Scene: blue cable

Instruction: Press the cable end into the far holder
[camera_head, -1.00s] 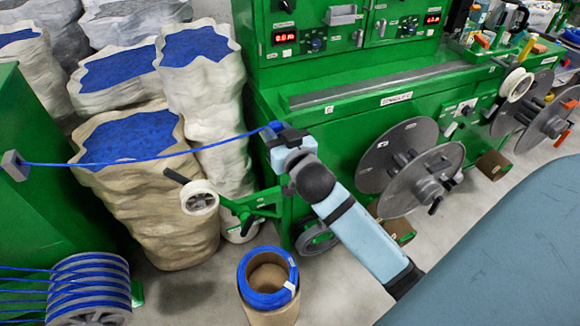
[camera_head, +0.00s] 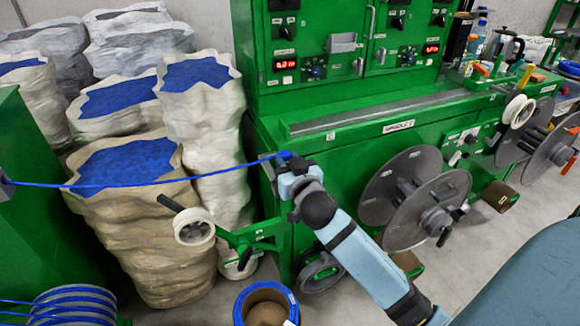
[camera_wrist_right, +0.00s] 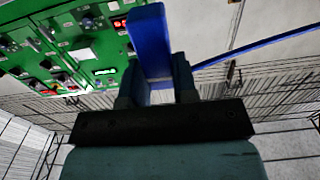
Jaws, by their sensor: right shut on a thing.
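The blue cable (camera_head: 150,184) runs nearly straight from a grey block (camera_head: 6,186) at the left edge to my right gripper (camera_head: 286,160). The right gripper is shut on the cable's blue end piece (camera_wrist_right: 151,42), which stands up between the two fingers in the wrist view. The thin cable (camera_wrist_right: 262,43) leads off to the right there. In the head view the gripper is in front of the green machine (camera_head: 350,150); I cannot tell whether it touches it. I cannot make out a far holder with certainty. My left gripper is not in view.
Wrinkled sacks of blue granules (camera_head: 130,165) stand behind the cable. A small white wheel on a green arm (camera_head: 194,228) is below it. Large grey reels (camera_head: 430,205) sit right of my arm. A blue coil (camera_head: 262,300) is at the bottom.

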